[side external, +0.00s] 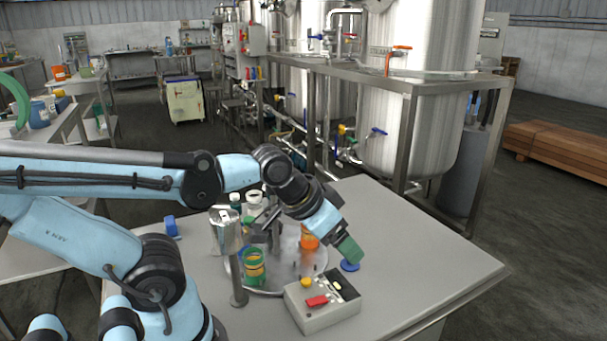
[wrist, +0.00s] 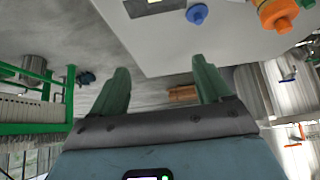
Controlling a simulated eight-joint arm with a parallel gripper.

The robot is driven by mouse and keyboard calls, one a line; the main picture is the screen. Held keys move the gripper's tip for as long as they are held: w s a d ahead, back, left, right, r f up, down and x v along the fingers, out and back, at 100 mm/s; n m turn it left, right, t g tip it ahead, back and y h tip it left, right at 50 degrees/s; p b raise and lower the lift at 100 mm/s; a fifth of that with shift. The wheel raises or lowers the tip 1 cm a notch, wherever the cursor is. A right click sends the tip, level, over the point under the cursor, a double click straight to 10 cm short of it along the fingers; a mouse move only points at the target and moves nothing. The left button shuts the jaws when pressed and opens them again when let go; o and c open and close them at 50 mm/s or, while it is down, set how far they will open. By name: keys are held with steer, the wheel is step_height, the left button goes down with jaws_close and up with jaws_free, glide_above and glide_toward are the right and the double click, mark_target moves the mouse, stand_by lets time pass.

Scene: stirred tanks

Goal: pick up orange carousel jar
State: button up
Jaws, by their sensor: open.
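The orange carousel jar (side external: 309,240) stands on the right side of the round metal carousel (side external: 297,268), partly hidden behind my arm. It also shows at the top right edge of the wrist view (wrist: 276,12), cut off by the frame. My gripper (side external: 349,249) is right of the jar, above the table and apart from the jar, tilted down to the right. In the wrist view its two green fingers (wrist: 163,82) are spread wide with nothing between them.
A control box (side external: 322,302) with yellow and red buttons stands in front of the carousel. A blue round object (side external: 350,266) lies under my gripper. The table's right side (side external: 425,250) is clear.

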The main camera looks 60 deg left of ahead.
steer(key=w+a+f+m+g+y, duration=0.1)
steer(key=a+f+m+g+y, duration=0.1)
steer(key=a+f+m+y, duration=0.1)
steer(key=w+a+f+m+g+y, duration=0.2)
steer(key=a+f+m+g+y, duration=0.1)
steer(key=a+m+y, duration=0.3)
steer(key=w+a+f+m+g+y, duration=0.1)
steer(key=a+f+m+g+y, duration=0.2)
steer(key=a+m, duration=0.5)
steer(key=shift+w+a+y, duration=0.2)
steer(key=shift+a+y, duration=0.35)
steer(key=shift+y, duration=0.15)
steer(key=c, duration=1.1)
